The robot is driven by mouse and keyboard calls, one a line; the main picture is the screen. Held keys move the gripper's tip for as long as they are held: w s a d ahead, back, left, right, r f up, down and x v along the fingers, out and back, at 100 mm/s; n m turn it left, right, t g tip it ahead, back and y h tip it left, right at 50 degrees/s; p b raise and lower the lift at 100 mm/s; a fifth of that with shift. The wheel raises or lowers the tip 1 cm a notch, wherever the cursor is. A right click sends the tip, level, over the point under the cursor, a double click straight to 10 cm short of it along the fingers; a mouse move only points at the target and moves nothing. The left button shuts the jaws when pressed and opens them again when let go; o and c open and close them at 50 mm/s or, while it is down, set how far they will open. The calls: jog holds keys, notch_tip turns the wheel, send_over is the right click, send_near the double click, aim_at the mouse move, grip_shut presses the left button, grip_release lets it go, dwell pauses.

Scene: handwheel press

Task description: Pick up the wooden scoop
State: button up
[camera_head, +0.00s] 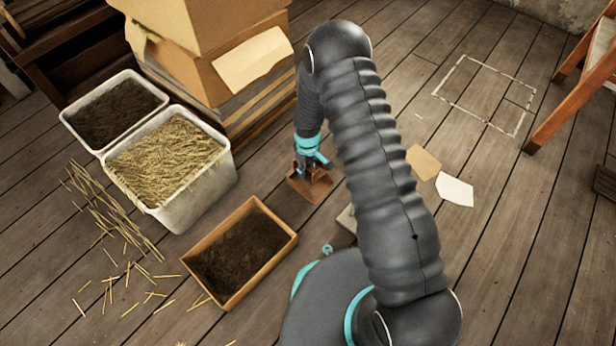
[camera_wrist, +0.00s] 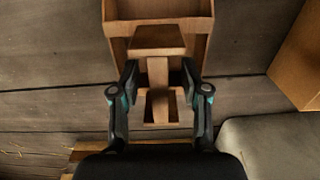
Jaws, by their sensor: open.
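The wooden scoop (camera_head: 313,188) lies on the plank floor in the head view, right of the white bins and beyond the soil tray. In the wrist view the scoop (camera_wrist: 158,38) has a box-like pan at the top and a narrow handle part below it. My gripper (camera_head: 310,166) points down over the scoop. In the wrist view my gripper (camera_wrist: 159,76) is open, with one finger on each side of the handle part. A gap seems to show on both sides, and I cannot tell whether a finger touches it. The fingers partly hide the scoop in the head view.
A shallow wooden tray of soil (camera_head: 277,258) stands nearer. A white bin of straw (camera_head: 187,203) and a white bin of soil (camera_head: 95,149) stand left, with loose straw beside them. A stacked box (camera_head: 195,80) is behind. Paper sheets (camera_head: 455,190) lie on the right floor.

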grip_shut()
jog(key=shift+r, duration=0.15)
